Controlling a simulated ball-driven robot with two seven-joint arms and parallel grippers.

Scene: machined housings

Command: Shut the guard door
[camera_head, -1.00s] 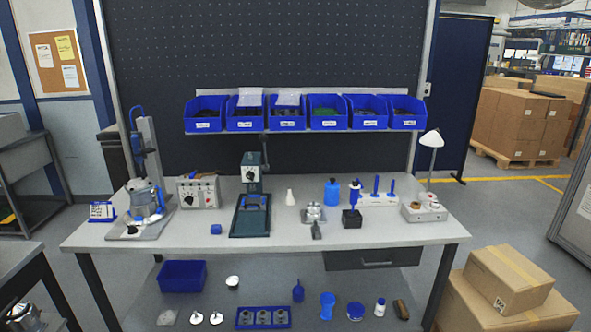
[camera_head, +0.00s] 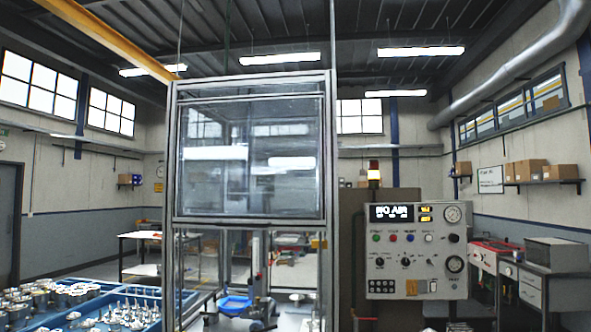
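The guard door (camera_head: 250,158) is a clear panel in a metal frame on the front of an enclosure. It sits in the upper part of the enclosure frame (camera_head: 328,200), with reflections of lamps on it. Below its lower edge the front looks open, and a blue part (camera_head: 235,303) and dark fixture pieces show inside. Neither of my grippers is in view.
Blue trays of metal parts (camera_head: 150,298) lie at lower left. A grey bench (camera_head: 560,280) stands at right.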

